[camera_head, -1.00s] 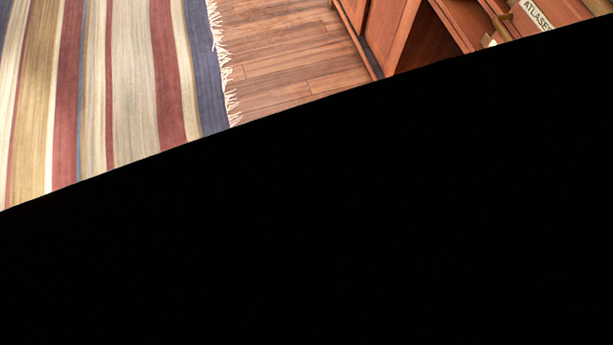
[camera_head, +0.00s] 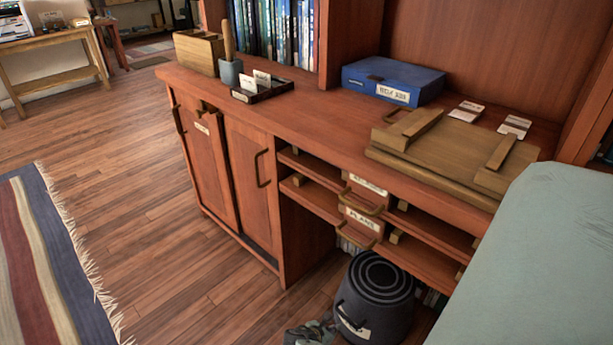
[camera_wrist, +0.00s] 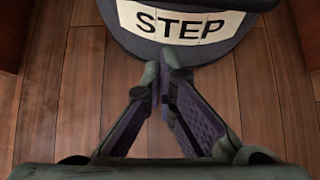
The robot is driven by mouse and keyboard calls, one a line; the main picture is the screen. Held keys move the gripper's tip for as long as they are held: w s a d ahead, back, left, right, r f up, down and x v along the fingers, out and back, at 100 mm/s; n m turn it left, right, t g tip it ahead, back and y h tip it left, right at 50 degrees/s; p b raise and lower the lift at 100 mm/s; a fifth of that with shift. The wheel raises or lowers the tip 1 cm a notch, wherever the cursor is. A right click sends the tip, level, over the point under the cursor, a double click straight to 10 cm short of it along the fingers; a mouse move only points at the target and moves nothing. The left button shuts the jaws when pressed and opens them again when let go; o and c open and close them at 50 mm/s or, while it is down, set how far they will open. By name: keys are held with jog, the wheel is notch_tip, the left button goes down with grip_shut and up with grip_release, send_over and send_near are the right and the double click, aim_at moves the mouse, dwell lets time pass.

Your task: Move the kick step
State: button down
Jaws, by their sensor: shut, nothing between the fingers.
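The kick step (camera_head: 372,298) is a dark round stool with a ringed top. It stands on the floor in the knee space under the desk shelves in the head view. In the wrist view its lower side with a "STEP" label (camera_wrist: 182,24) fills the top edge. My gripper (camera_wrist: 163,72) is shut and empty, its fingertips meeting just in front of the step's lower rim. I cannot tell whether they touch it. In the head view part of my gripper (camera_head: 312,333) shows at the bottom edge, left of the step.
The wooden desk (camera_head: 310,115) overhangs the step, with pull-out shelves and a "PLANS" label above it. A cupboard (camera_head: 228,175) bounds the space on the left. A pale green surface covers the lower right. Bare floor (camera_head: 165,235) and a striped rug (camera_head: 45,265) lie left.

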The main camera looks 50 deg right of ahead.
jog(key=p+v, duration=0.1)
jog(key=v, duration=0.8)
jog(key=shift+a+r+p, duration=0.15)
jog(key=shift+r+p, duration=0.15)
jog(key=shift+p, duration=0.05)
